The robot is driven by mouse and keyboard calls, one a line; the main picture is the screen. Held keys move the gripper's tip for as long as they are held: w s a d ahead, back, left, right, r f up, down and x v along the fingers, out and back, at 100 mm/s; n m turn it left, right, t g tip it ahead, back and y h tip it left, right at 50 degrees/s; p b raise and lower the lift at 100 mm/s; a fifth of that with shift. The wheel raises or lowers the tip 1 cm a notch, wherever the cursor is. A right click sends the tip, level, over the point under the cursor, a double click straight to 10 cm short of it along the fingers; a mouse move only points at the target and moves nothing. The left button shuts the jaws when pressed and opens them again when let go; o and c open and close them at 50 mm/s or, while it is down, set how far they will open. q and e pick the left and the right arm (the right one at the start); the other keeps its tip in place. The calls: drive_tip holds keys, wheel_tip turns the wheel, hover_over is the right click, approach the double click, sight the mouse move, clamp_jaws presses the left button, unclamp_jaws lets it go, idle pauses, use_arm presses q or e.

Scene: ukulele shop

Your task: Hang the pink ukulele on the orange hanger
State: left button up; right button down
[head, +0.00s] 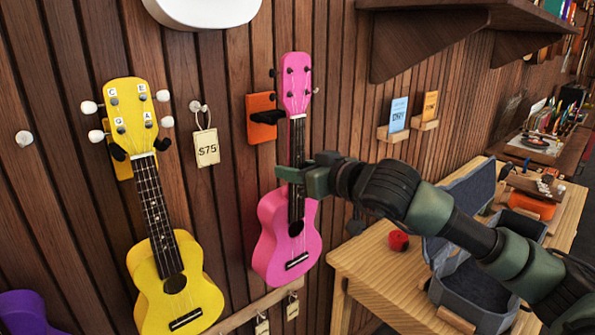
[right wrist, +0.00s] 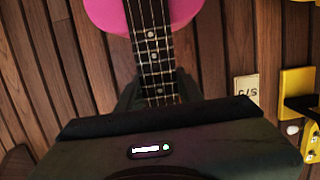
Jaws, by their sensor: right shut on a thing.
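The pink ukulele (head: 288,235) is upright in front of the slatted wall in the head view, headstock up. My right gripper (head: 291,174) is shut on its neck, low down near the body. The orange hanger (head: 261,118) is on the wall just left of the ukulele's headstock; its dark prong reaches toward the neck, and I cannot tell whether they touch. In the right wrist view the ukulele's neck (right wrist: 154,50) runs between the fingers (right wrist: 158,92), with part of the pink body (right wrist: 185,12) above. My left gripper is not in view.
A yellow ukulele (head: 178,285) hangs at left on a yellow hanger. A $75 tag (head: 206,148) hangs between the two ukuleles. A wooden table (head: 385,285) with an open grey case (head: 475,285) stands at right. A dark shelf (head: 430,45) juts out at upper right.

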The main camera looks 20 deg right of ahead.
sight(282, 188)
drive_tip(key=shift+w+a+r, duration=0.1)
drive_tip(key=shift+w+a, duration=0.15)
drive_tip(key=shift+w, duration=0.45)
drive_tip(key=shift+w+a+f, duration=0.1)
drive_tip(key=shift+w+a, duration=0.2)
drive_tip(key=shift+w, duration=0.4)
drive_tip(key=shift+w+a+r, duration=0.1)
drive_tip(key=shift+w+a, duration=0.15)
drive_tip(key=shift+w, duration=0.45)
drive_tip(key=shift+f+b, duration=0.9)
drive_tip(key=shift+s+d+b, duration=0.3)
drive_tip(key=shift+s+b, duration=0.2)
drive_tip(key=shift+s, duration=0.2)
drive_tip(key=c, duration=0.8)
unclamp_jaws()
drive_tip(key=shift+c, duration=0.2)
drive_tip(key=shift+f, duration=0.2)
drive_tip(key=shift+s, duration=0.2)
